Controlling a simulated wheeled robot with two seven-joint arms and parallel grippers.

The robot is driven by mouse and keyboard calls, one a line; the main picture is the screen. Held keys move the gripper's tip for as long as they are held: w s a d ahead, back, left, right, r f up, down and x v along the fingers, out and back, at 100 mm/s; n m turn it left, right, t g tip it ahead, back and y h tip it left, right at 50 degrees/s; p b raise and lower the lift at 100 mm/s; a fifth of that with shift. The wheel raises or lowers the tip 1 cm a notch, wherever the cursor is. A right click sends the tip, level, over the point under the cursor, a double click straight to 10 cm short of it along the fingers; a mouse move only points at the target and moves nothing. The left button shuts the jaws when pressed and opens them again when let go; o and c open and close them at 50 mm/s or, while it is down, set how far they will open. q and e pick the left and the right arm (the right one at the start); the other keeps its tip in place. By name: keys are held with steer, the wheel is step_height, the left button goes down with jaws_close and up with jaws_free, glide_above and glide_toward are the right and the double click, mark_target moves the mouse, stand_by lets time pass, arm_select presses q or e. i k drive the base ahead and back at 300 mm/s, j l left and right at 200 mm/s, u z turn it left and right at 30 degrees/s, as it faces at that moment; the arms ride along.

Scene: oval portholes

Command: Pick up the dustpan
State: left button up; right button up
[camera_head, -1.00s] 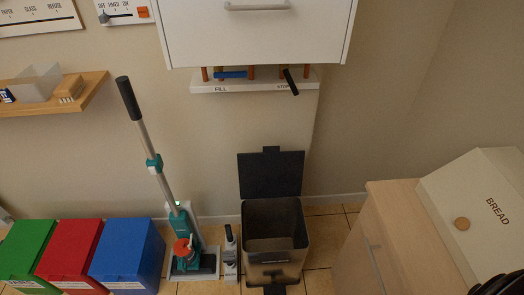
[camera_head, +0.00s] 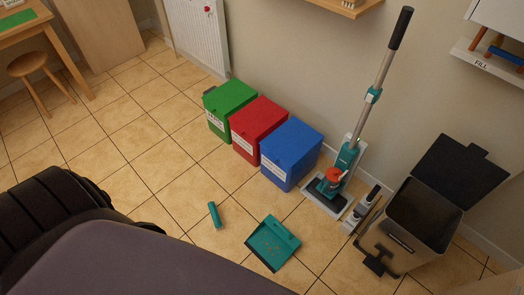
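The teal dustpan (camera_head: 273,243) lies on the tiled floor in the lower middle of the head view, in front of the blue bin. Small brown bits show on its pan. A short teal cylindrical piece (camera_head: 215,214), perhaps a brush or handle, lies on the floor to its left, apart from it. Neither of my grippers is in view. A dark ribbed part and a broad dark purple-grey surface, which look like my own body, fill the lower left.
Green (camera_head: 230,106), red (camera_head: 258,129) and blue (camera_head: 291,152) bins line the wall. A teal upright cleaner (camera_head: 344,158) stands beside them, then an open dark pedal bin (camera_head: 414,217). A stool (camera_head: 36,73) is at upper left. The floor left of the dustpan is mostly clear.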

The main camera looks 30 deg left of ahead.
mark_target(272, 242)
steer(key=k+j, duration=0.85)
